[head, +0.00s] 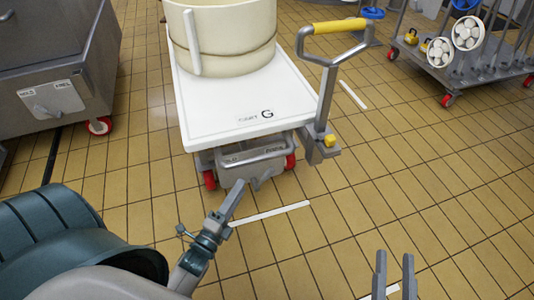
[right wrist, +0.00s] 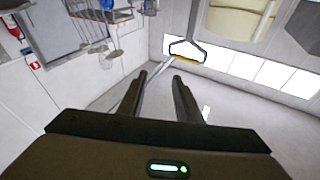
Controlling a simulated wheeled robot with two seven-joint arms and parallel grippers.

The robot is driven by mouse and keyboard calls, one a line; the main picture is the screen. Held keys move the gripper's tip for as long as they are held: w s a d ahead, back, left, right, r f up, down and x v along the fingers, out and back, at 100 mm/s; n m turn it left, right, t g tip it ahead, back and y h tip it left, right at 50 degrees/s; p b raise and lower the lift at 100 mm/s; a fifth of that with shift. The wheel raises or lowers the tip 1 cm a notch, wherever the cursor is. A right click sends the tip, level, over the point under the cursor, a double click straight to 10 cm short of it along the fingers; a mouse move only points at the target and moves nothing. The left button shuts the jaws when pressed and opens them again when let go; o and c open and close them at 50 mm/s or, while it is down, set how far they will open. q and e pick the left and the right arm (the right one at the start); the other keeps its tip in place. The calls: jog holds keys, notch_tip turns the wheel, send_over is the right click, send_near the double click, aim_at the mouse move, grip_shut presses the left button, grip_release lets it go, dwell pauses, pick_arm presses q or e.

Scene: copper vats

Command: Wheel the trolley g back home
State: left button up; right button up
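The trolley g (head: 215,128) stands in the upper middle of the head view, its white deck marked "CART G". A cream tub (head: 225,40) stands on it. Its handle (head: 340,25) has a yellow grip and rises at the deck's right; it also shows in the right wrist view (right wrist: 186,60). A grey bar (head: 252,160) sits at the trolley's near end. My left gripper (head: 238,188) is just in front of and below that bar; I cannot tell whether it touches or how its fingers stand. My right gripper (head: 394,265) is open and empty, nearer than the trolley and apart from it.
A grey wheeled cabinet (head: 50,65) stands at the left. A rack on red wheels with tools and white round pieces (head: 467,32) stands at the upper right. White strips (head: 270,213) mark the tiled floor.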

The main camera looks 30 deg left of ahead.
pick_arm(q)
jog(key=shift+w, duration=0.15)
